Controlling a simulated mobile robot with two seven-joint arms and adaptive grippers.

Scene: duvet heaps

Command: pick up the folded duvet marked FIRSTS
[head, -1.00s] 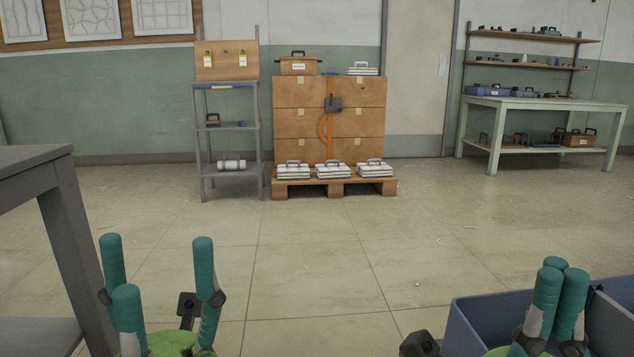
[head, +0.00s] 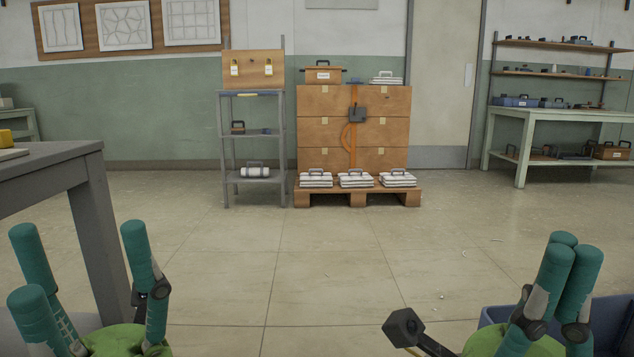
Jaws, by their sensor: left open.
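Three white folded bundles with dark handles, which look like folded duvets, lie in a row on a low wooden pallet (head: 330,199): left (head: 316,181), middle (head: 355,180) and right (head: 397,180). A similar white bundle (head: 386,79) lies on top of the wooden drawer cabinet (head: 325,133). I cannot read FIRSTS on any of them. My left gripper (head: 82,262) is open and empty at the lower left, far from the bundles. My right gripper (head: 567,254) is at the lower right with its fingers together and nothing visible between them.
A grey table (head: 60,170) stands close on the left. A blue bin (head: 608,320) sits by my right gripper. A grey shelf rack (head: 251,152) holding a white roll (head: 255,171) stands left of the cabinet. The floor (head: 320,255) ahead is mostly clear.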

